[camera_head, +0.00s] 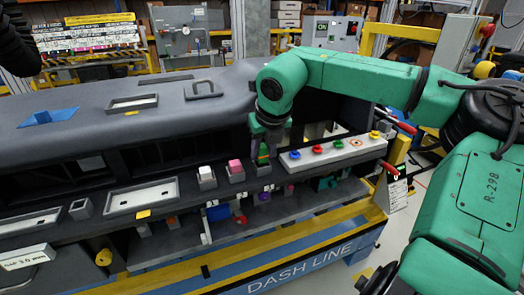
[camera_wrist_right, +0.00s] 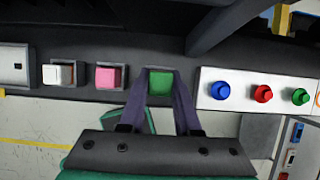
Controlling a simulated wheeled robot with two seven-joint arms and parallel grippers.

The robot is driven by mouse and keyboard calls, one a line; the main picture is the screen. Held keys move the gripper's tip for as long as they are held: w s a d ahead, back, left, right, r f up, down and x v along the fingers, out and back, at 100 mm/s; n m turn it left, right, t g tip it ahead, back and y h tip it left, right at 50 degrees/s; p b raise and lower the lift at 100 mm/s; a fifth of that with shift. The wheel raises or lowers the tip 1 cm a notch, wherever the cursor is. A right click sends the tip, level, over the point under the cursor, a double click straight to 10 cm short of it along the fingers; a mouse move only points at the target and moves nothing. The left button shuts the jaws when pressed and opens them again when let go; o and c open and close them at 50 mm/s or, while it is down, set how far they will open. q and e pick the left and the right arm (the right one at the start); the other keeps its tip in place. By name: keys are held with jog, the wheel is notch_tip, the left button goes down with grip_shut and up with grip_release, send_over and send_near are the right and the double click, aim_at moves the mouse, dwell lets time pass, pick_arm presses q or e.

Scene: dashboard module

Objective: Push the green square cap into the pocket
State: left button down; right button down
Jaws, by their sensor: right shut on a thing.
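The green square cap (camera_head: 263,156) is between the fingers of my right gripper (camera_head: 266,148), which points down at the dashboard module's front ledge. In the right wrist view the cap (camera_wrist_right: 159,83) shows its green face between the two fingertips, and my right gripper (camera_wrist_right: 161,85) is shut on it. The dark pocket (camera_head: 262,170) lies at the cap, mostly hidden by the fingers and cap. I cannot tell how deep the cap sits. My left gripper is not in view.
A pink cap (camera_head: 235,166) and a white cap (camera_head: 205,173) stand in dark pockets to the left. A white panel (camera_head: 325,152) with blue, red, green and yellow buttons lies close on the right. The dashboard's dark upper body (camera_head: 190,105) rises behind.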

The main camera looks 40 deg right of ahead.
jog(key=shift+b, duration=0.5)
dwell(1.2)
jog(key=shift+f, duration=0.15)
jog(key=shift+f+b, duration=0.3)
jog(key=shift+b, duration=0.1)
jog(key=shift+f, duration=0.15)
jog(key=shift+r, duration=0.25)
jog(key=shift+r, duration=0.35)
dwell(0.3)
